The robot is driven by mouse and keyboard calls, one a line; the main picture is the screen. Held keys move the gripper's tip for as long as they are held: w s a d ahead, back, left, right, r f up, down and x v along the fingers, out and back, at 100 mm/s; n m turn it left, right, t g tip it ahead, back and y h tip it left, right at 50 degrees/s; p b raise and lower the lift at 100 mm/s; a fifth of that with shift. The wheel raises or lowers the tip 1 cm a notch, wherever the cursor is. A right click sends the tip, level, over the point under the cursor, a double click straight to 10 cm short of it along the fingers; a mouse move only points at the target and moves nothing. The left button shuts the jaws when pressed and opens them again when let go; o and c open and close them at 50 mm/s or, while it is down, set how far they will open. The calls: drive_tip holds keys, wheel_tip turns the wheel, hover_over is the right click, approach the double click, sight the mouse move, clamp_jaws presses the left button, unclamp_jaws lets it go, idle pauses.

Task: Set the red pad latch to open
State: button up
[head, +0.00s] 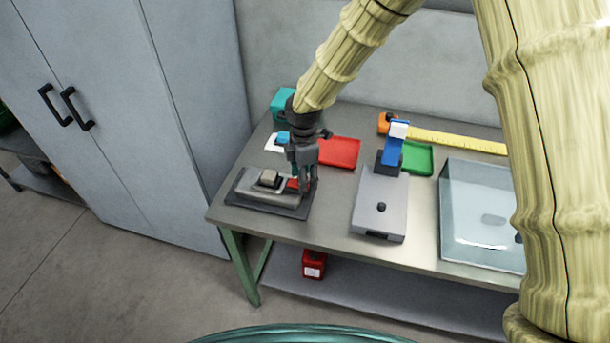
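A dark grey base with a light grey body and a beige block on top, a labeller-like device (262,197), sits at the left front corner of the bench. A small red part (292,184), which looks like the red pad latch, shows at the device's right end. My gripper (306,188) points down right at this red part and hides some of it. Whether the fingers touch the latch, and how far apart they are, I cannot tell. The latch's position, open or closed, is too small to read.
On the bench (330,222) are a red tray (339,152), a green tray (418,158), a grey box with a blue lever (394,150), a yellow ruler (455,141) and a clear bin (481,215). Teal and white items stand behind my gripper. A red box (314,264) is underneath.

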drive_tip(key=shift+r, duration=0.15)
wheel_tip(320, 180, up, 12)
idle(0.5)
drive_tip(key=shift+d, duration=0.1)
